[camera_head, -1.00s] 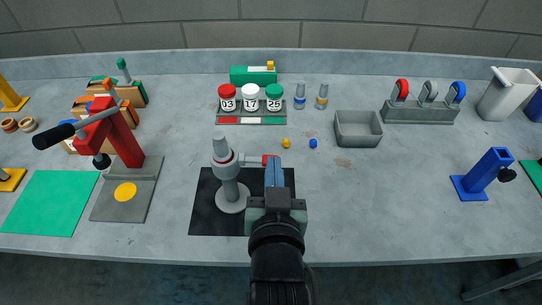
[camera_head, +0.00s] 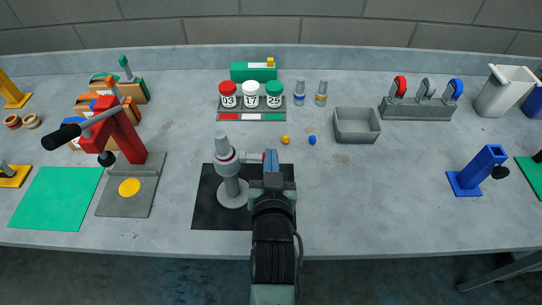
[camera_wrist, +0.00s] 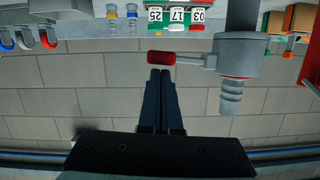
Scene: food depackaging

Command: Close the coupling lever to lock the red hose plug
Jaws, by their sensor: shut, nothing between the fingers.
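The grey coupling (camera_head: 231,186) stands upright on a round base on a black mat. A barbed grey plug with a red band (camera_head: 226,156) sits in its top; it also shows in the wrist view (camera_wrist: 231,92). The coupling lever (camera_head: 252,158) sticks out sideways to the right, roughly level. In the wrist view its red grip (camera_wrist: 165,57) lies just beyond my fingertips. My gripper (camera_head: 271,154) is shut and empty, right of the coupling at the lever's end. I cannot tell whether the fingertips touch the red grip, which is mostly hidden behind them in the head view.
A red clamp with a black-handled bar (camera_head: 118,130) stands at left beside a green mat (camera_head: 57,198). Jars (camera_head: 251,95), a grey bin (camera_head: 357,126) and a rack with red, grey and blue loops (camera_head: 418,108) line the back.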

